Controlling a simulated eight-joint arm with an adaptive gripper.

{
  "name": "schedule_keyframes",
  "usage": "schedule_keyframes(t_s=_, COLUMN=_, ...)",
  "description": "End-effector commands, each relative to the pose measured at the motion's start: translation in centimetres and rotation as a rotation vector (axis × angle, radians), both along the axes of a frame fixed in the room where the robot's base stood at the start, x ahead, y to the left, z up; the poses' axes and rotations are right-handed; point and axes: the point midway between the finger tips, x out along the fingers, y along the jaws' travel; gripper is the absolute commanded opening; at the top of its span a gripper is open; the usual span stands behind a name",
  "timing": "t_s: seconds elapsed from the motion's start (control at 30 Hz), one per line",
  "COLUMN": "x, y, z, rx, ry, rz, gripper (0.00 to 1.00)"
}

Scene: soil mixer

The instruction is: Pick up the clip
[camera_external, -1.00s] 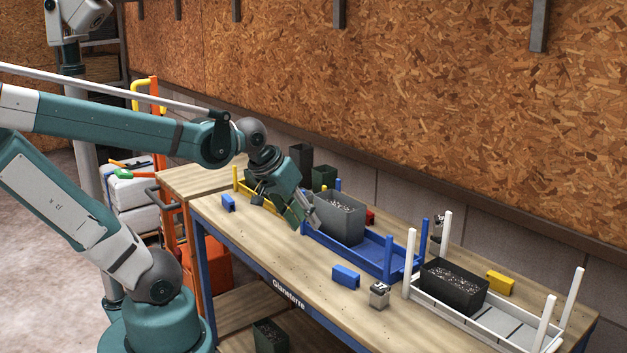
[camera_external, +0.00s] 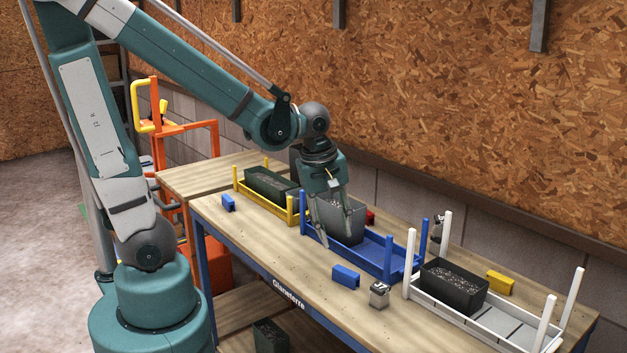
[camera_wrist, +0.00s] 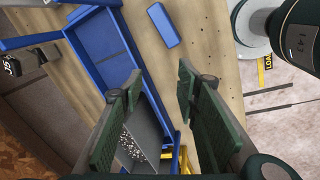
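No thing is labelled as the clip. Small coloured blocks could be it, but I cannot tell which. One blue block (camera_external: 346,277) lies on the table in front of the blue tray and shows in the wrist view (camera_wrist: 163,25). Another blue block (camera_external: 228,203) is at the left. A yellow block (camera_external: 500,283) lies at the right, and a red block (camera_external: 370,217) is partly hidden behind the grey pot. My gripper (camera_external: 334,238) points down at the grey pot, fingers apart and empty. In the wrist view (camera_wrist: 158,90) a wide gap shows between its fingers.
The grey pot (camera_external: 355,222) with pebbly filling stands in the blue tray (camera_external: 372,252). A dark pot (camera_external: 268,182) is in the yellow tray (camera_external: 291,217); another (camera_external: 455,285) is in the white tray (camera_external: 500,325). A metal cube (camera_external: 379,295) stands near the front edge. Upright posts rise from the trays.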

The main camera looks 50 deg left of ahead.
Motion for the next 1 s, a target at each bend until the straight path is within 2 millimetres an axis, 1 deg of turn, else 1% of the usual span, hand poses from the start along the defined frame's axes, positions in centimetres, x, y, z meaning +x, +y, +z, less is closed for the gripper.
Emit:
schedule_keyframes(t_s=0.03, x=0.2, y=-0.6, z=0.4, rx=-0.006, ry=0.016, rz=0.037, gripper=0.32)
schedule_keyframes(t_s=0.4, x=-0.4, y=-4.2, z=-0.4, rx=-0.022, ry=0.144, rz=0.368, gripper=0.32)
schedule_keyframes(t_s=0.53, x=-0.6, y=-5.1, z=-0.7, rx=-0.017, ry=0.177, rz=0.468, gripper=0.32)
schedule_keyframes(t_s=0.73, x=-1.0, y=-6.0, z=-1.2, rx=-0.008, ry=0.205, rz=0.561, gripper=0.32)
schedule_keyframes(t_s=1.0, x=-1.1, y=-6.1, z=-1.4, rx=-0.005, ry=0.211, rz=0.583, gripper=0.32)
